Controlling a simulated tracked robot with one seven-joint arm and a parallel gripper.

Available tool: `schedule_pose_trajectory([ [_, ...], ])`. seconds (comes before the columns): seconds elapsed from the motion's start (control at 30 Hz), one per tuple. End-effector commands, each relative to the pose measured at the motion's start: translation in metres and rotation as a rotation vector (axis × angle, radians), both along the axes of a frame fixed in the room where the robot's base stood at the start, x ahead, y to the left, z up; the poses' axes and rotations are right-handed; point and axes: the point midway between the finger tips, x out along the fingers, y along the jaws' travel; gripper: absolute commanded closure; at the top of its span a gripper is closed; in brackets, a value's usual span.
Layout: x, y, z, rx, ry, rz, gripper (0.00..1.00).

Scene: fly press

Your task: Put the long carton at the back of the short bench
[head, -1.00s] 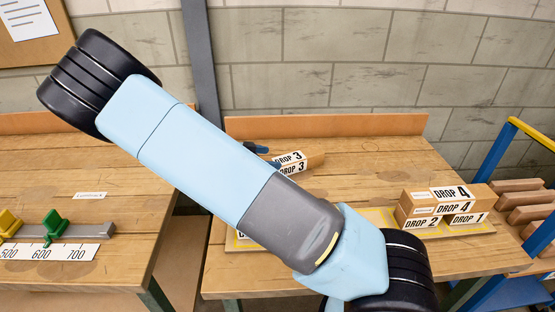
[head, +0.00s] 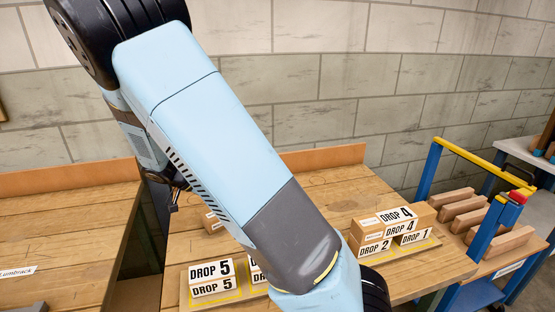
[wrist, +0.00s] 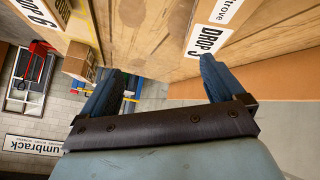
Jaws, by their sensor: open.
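The carton labelled DROP 3 (head: 211,222) lies towards the back of the right-hand bench (head: 335,200), mostly hidden behind my arm in the head view. In the wrist view this carton (wrist: 207,36) lies beyond my right finger, apart from it, on the wood near the back board. I take it for the long carton; its full length does not show. My gripper (wrist: 162,72) is open with nothing between its fingers. In the head view my gripper (head: 174,197) is at the bench's left end, left of the carton.
A yellow-edged board (head: 398,256) carries stacked cartons (head: 390,232) labelled DROP 1, 2 and 4. DROP 5 cartons (head: 212,278) stand at the front left. A blue and yellow rack (head: 480,200) stands right. The back board (head: 325,157) edges the bench.

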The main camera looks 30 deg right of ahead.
Motion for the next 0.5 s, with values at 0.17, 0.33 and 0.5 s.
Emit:
schedule_pose_trajectory([
  [0.17, -0.019, -0.017, 0.028, 0.165, 0.085, 0.058, 0.04],
  [0.33, -0.04, -0.029, 0.057, 0.307, 0.141, 0.147, 0.04],
  [0.5, -0.062, -0.041, 0.087, 0.431, 0.164, 0.259, 0.04],
])
